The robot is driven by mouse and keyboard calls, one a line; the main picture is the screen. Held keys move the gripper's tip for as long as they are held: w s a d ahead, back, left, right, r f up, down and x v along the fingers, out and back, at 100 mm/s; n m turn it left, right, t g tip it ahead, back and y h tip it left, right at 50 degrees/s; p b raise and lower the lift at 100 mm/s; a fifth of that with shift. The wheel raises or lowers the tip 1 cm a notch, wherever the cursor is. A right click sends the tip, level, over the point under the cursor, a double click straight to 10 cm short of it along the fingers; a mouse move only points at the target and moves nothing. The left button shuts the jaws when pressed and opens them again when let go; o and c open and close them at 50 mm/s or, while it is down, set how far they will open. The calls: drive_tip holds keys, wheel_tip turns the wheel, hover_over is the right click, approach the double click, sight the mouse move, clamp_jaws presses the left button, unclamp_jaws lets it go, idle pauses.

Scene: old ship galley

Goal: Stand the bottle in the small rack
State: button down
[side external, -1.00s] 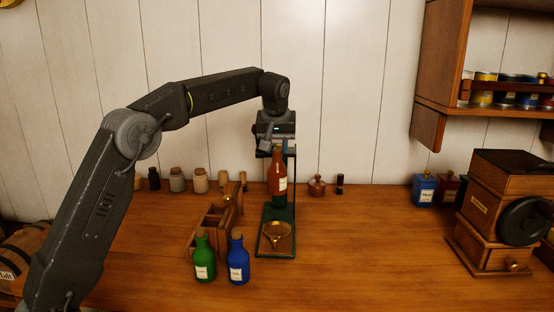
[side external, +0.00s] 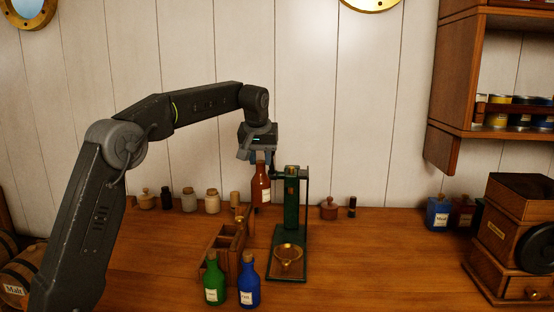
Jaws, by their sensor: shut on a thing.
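My gripper (side external: 257,163) is shut on the neck of a red-brown bottle (side external: 261,188) with a white label. The bottle hangs upright above the counter, left of the green stand's column. The small wooden rack (side external: 226,246) stands on the counter, lower and a little left of the bottle. It has open compartments and an upright piece with a knob at its back right. The bottle appears clear of the rack; its exact depth against the rack is hard to tell.
A green stand (side external: 291,205) with a brass funnel (side external: 289,254) is right of the rack. A green bottle (side external: 214,280) and a blue bottle (side external: 249,281) stand in front of the rack. Several jars line the wall. A wooden grinder (side external: 515,240) is at right; counter between is clear.

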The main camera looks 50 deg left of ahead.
drive_tip(key=shift+s+a, duration=3.4)
drive_tip(key=shift+s, duration=1.2)
wheel_tip(320, 180, down, 17)
drive_tip(key=shift+r, duration=0.2)
drive_tip(key=shift+w, duration=0.1)
drive_tip(key=c, duration=0.7)
unclamp_jaws()
